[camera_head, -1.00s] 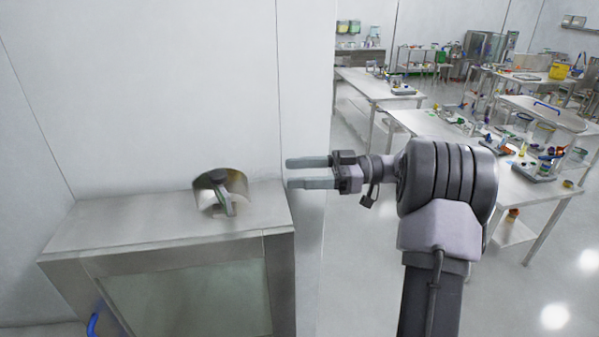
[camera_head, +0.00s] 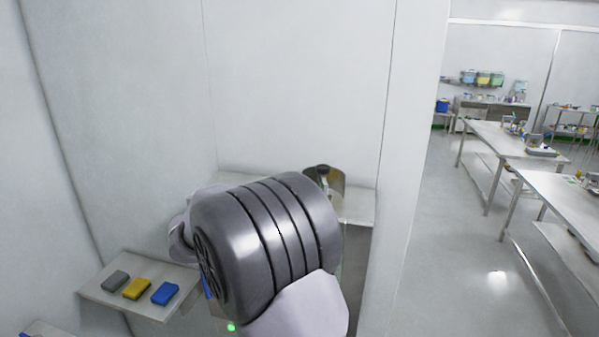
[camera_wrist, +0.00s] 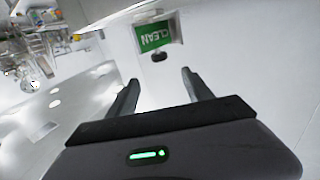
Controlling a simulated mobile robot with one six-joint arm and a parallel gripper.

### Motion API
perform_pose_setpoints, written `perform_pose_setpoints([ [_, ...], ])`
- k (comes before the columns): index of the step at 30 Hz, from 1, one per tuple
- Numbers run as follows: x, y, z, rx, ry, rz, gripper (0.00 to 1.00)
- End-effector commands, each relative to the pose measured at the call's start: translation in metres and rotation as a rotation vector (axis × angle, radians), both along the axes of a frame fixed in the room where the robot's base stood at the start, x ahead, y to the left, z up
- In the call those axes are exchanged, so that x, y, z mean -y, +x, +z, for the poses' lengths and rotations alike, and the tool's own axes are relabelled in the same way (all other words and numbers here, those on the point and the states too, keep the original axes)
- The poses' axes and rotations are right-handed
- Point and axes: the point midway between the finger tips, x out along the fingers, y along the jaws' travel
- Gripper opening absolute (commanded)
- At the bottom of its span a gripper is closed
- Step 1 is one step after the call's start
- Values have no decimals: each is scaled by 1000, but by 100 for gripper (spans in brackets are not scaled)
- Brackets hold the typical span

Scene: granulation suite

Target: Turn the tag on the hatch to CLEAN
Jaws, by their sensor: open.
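The tag (camera_wrist: 155,36) shows a green face with the word CLEAN in the wrist view. It sits in a pale holder, and a small dark knob (camera_wrist: 158,57) is just below it. My gripper (camera_wrist: 158,82) is open and empty, its two fingers pointing toward the tag with a gap between them and it. In the head view my arm covers the gripper, the tag and most of the hatch. Only part of the hatch's steel top (camera_head: 359,207) shows behind the arm.
A curved metal piece (camera_head: 336,184) stands on the hatch top. A small shelf (camera_head: 150,306) at the lower left holds a grey, a yellow and a blue block. White walls close in behind and left; open floor (camera_head: 440,240) and steel tables (camera_head: 560,195) lie to the right.

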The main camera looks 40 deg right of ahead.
Motion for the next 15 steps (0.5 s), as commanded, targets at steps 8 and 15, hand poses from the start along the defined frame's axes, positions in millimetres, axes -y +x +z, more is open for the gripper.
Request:
perform_pose_setpoints([
  [8,66,16,3,-2,-1,-8,59],
  [15,121,31,3,0,-2,-7,59],
])
